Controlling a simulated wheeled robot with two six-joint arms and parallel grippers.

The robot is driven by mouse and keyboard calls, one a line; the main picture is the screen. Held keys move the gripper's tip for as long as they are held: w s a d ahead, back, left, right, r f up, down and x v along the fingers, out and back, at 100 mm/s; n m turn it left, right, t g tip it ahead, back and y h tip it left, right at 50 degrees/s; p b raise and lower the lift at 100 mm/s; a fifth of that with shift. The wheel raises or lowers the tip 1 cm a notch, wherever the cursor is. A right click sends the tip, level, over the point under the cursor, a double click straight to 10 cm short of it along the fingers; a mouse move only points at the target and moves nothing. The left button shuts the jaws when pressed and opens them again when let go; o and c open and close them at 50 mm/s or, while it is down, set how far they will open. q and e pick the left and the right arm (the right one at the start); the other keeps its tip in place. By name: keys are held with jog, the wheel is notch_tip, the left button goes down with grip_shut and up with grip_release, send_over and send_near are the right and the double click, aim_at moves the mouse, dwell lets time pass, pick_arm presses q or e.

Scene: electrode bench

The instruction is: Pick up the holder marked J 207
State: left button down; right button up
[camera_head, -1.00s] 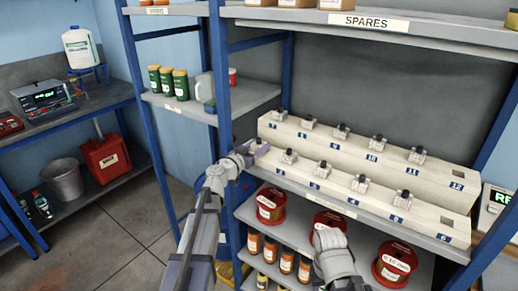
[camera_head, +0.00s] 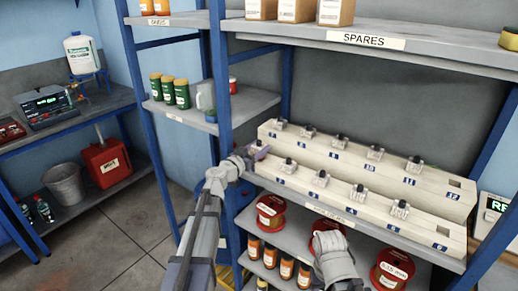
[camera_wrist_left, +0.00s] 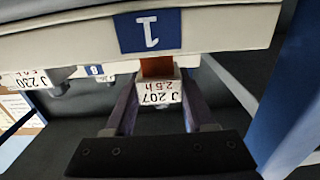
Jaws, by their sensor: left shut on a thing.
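The holder marked J 207 (camera_wrist_left: 160,92) shows upside down in the left wrist view, with "2.5h" on its label. A copper-brown strip shows between its pale head and the rack front at slot 1. My left gripper (camera_wrist_left: 163,105) is shut on this holder, one dark finger on each side. In the head view, my left gripper (camera_head: 258,153) is at the left end of the front rack row (camera_head: 375,216). The holder is small there and partly hidden by the fingers. Whether its lower end is clear of the slot cannot be told. My right gripper's fingers are not visible.
Several other holders stand in the front row and the back row (camera_head: 425,183); one is marked J 230 (camera_wrist_left: 28,80). A blue shelf post (camera_head: 222,100) stands close left of my left gripper. The SPARES shelf (camera_head: 420,46) hangs above. Red spools (camera_head: 270,210) stand below.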

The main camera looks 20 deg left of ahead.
aim_at(259, 141)
pick_arm(q)
notch_tip(259, 141, up, 7)
jog(key=p, duration=0.6)
jog(key=shift+r, duration=0.15)
